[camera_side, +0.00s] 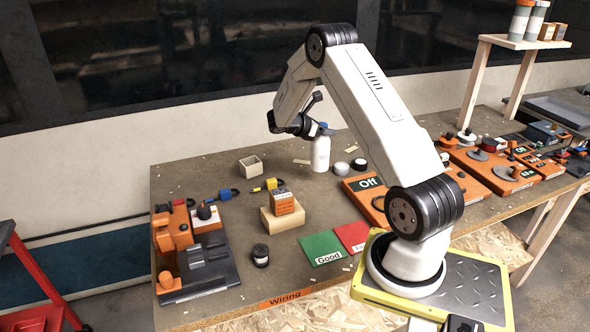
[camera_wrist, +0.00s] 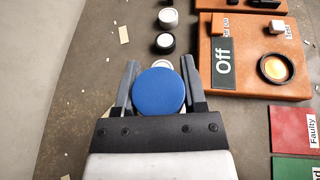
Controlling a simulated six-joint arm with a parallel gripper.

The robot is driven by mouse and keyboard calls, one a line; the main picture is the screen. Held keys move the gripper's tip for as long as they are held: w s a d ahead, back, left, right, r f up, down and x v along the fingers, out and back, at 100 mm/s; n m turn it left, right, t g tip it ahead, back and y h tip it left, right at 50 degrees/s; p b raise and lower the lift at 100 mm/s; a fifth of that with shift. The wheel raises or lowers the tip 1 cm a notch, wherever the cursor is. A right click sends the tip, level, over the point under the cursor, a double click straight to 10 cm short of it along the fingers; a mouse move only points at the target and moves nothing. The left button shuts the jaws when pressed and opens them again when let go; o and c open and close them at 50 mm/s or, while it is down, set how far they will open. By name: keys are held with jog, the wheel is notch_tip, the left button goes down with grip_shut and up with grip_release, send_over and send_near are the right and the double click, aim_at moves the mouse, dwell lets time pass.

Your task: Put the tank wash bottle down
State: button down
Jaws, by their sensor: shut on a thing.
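The tank wash bottle (camera_side: 320,154) is white with a blue cap and stands upright at the far side of the wooden table (camera_side: 182,178). Its base looks at or very near the table top; I cannot tell whether it touches. In the wrist view its round blue cap (camera_wrist: 158,91) fills the space between the two grey fingers. My gripper (camera_wrist: 158,84) is shut on the bottle near its top. In the side view my gripper (camera_side: 317,128) is small and partly hidden by my arm.
Right of the bottle are a white-topped round part (camera_side: 341,168) and a black one (camera_side: 359,164). A small open box (camera_side: 250,165) is left. Green (camera_side: 322,247) and red (camera_side: 353,235) mats lie nearer the front.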

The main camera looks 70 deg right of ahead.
jog(key=shift+w+d+f, duration=0.35)
jog(key=shift+f, duration=0.2)
jog(key=shift+w+d+f, duration=0.3)
jog(key=shift+d+f, duration=0.05)
jog(key=shift+f, duration=0.2)
jog(key=shift+w+d+f, duration=0.1)
jog(key=shift+f, duration=0.1)
jog(key=shift+w+d+f, duration=0.1)
jog(key=shift+f, duration=1.55)
jog(key=shift+c, duration=0.7)
grip_release()
jog(key=shift+f, duration=0.15)
jog(key=shift+r, duration=0.2)
